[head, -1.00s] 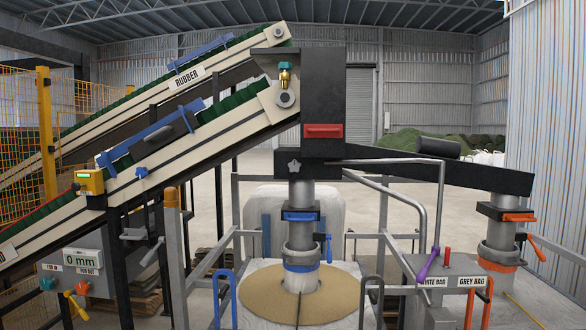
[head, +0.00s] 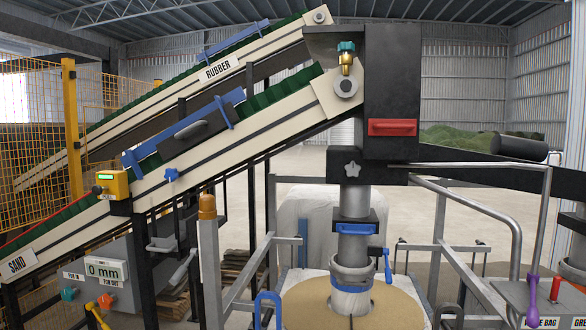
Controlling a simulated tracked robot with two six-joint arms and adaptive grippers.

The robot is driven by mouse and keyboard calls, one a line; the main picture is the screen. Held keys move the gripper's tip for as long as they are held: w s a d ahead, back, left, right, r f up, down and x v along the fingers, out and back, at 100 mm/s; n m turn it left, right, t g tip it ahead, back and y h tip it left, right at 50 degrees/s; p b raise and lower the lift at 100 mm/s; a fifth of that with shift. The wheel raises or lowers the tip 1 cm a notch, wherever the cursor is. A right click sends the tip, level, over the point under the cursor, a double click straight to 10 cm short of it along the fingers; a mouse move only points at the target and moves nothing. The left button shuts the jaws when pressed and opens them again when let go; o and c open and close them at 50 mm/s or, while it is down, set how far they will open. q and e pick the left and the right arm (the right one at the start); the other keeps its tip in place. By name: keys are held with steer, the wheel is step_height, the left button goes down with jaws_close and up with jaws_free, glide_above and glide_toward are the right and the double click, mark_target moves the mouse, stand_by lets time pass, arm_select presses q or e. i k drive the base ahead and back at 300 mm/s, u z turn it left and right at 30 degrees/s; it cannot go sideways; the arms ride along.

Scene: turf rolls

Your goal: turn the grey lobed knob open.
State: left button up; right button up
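The grey lobed knob (head: 352,169) is star-shaped and sits on the lower front of the black upright housing (head: 392,95), just above the grey vertical pipe (head: 355,203). It is unobstructed in the head view. Its fine angle is hard to judge at this size. Neither of my grippers shows in the head view, and nothing touches the knob.
A red handle (head: 392,127) and a teal-topped brass valve (head: 346,58) are near the knob. Blue-knobbed conveyors (head: 240,135) slope up from the left. Grey rails (head: 455,240) stand at front right.

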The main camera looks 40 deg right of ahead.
mark_target(353, 170)
steer(key=z, duration=0.15)
steer(key=i, duration=1.45)
steer(key=z, duration=0.85)
